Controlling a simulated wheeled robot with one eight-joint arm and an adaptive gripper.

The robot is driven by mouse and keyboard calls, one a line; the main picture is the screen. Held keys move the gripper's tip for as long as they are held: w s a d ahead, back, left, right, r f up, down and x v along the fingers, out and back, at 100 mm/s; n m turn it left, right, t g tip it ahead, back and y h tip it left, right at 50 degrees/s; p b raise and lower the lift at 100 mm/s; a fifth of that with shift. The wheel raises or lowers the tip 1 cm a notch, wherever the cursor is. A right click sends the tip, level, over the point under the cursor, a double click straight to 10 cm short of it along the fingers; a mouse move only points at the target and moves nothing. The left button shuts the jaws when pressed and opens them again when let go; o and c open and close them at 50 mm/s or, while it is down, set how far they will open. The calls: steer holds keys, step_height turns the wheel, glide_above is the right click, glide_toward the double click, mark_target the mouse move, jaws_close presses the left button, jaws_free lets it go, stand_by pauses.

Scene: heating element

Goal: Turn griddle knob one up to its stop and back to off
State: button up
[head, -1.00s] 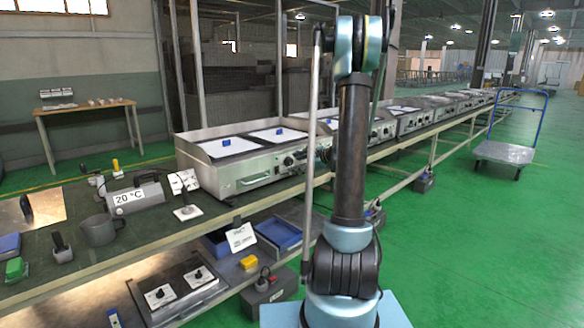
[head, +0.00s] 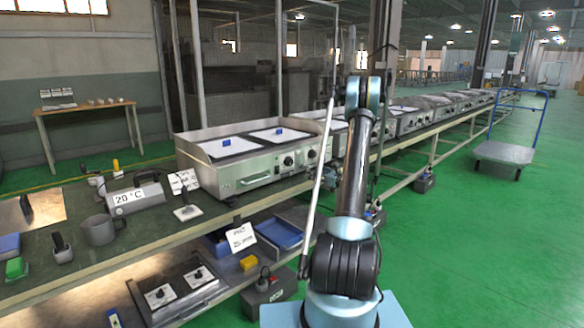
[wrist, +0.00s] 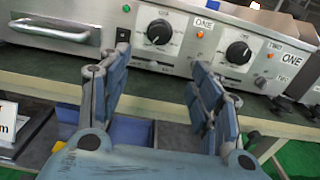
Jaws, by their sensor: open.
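The griddle (head: 240,165) is a steel box on the bench, with two white plates on top. Its front panel carries two black knobs with white pointer marks: a left knob (wrist: 158,31) and a right knob (wrist: 238,52). A ONE label (wrist: 204,22) sits between them, a TWO label (wrist: 275,46) right of the right knob. Orange lamps stand beside the labels. In the wrist view my gripper (wrist: 161,64) is open and empty. Its fingers point at the panel, apart from both knobs, with the left knob above the gap. The head view does not show the gripper clearly.
A drawer handle (wrist: 55,30) sticks out left of the knobs. A row of more griddles continues along the bench (head: 150,235). A mug (head: 98,230) and a 20 °C device (head: 137,197) stand left. A trolley (head: 503,152) is far right.

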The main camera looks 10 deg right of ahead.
mark_target(291, 163)
steer(key=x, duration=1.7)
steer(key=c, duration=1.1)
